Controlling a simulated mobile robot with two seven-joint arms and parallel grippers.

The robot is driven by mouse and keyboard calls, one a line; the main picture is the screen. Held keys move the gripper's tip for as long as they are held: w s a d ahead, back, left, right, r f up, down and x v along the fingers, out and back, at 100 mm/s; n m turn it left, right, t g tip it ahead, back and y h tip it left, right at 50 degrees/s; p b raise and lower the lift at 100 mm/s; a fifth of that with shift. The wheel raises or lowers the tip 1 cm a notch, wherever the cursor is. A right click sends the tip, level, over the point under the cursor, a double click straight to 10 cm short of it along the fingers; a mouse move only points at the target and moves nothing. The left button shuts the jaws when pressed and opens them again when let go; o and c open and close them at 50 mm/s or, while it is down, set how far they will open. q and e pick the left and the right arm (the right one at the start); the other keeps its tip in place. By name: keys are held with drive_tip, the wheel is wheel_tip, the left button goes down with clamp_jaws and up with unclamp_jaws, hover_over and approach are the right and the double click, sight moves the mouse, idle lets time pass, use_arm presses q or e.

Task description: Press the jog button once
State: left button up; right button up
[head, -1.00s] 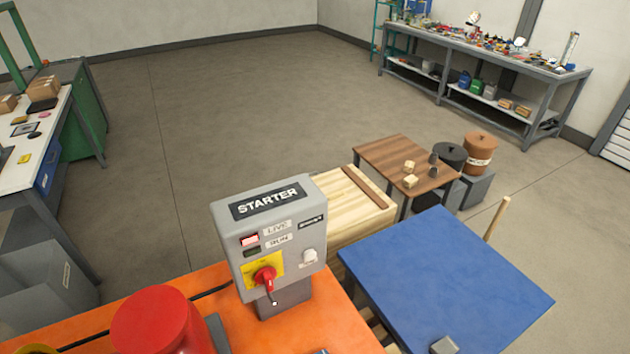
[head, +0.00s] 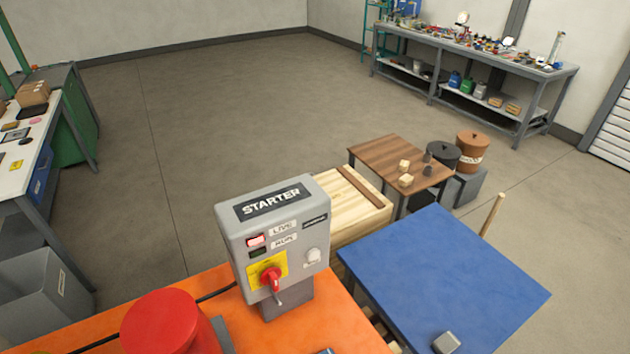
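The grey starter box (head: 272,235) stands on a short post on the orange skid (head: 325,325), labelled STARTER. Its LIVE lamp (head: 255,240) looks lit pinkish red; the RUN lamp (head: 257,254) below it is dark. A red rotary switch (head: 271,277) on a yellow plate has a small metal piece hanging at it. A round white button (head: 313,256) sits at the right of the face, with a small label under it too blurred to read. It may be the jog button. Neither of my grippers is in view.
A red rounded pump part (head: 160,322) stands left of the starter box. A blue-topped table (head: 445,275) with a small grey block (head: 446,343) is at right. Behind are a wooden crate (head: 350,205) and a brown table (head: 385,158). Open floor lies beyond.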

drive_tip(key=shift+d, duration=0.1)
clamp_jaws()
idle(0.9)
